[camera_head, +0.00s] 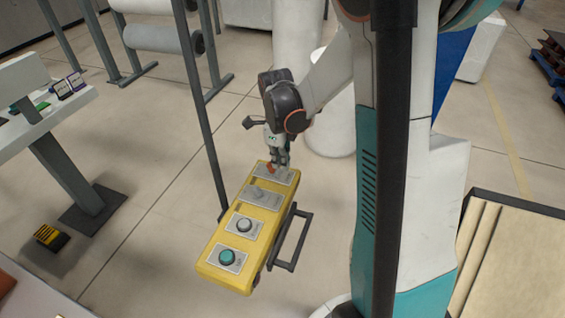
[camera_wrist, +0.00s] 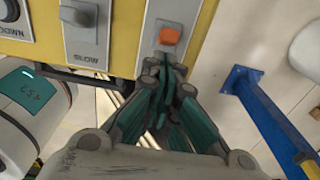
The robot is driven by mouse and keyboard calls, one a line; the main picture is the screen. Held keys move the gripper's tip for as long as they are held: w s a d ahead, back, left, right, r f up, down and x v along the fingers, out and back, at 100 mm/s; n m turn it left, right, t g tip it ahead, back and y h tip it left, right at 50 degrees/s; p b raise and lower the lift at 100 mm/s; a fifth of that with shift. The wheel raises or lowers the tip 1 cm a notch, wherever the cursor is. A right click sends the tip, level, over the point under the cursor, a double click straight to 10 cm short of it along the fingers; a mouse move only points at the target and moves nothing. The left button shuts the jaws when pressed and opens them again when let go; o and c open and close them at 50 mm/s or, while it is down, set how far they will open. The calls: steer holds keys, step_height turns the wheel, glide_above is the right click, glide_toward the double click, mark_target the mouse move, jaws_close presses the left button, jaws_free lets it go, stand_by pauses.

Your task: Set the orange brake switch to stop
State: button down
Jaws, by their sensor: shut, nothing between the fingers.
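The orange brake switch (camera_wrist: 170,36) sits on a grey plate at the end of the yellow control box, in the wrist view. In the head view it is a small orange spot (camera_head: 271,169) at the box's far end, partly hidden by my gripper (camera_head: 281,164). My gripper also shows in the wrist view (camera_wrist: 168,66). Its fingers are shut and empty, with the tips just below the orange switch in the picture. I cannot tell whether they touch it. The switch's setting cannot be read.
A blue post (camera_wrist: 262,110) shows right in the wrist view.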

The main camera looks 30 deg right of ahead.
steer(key=shift+r, duration=0.15)
steer(key=shift+r+p, duration=0.45)
steer(key=shift+r, duration=0.2)
steer(key=s+d+r, duration=0.2)
steer(key=s, duration=0.1)
step_height(320, 180, up, 7)
steer(key=p, duration=0.1)
glide_above(271, 165)
stand_by(0.6)
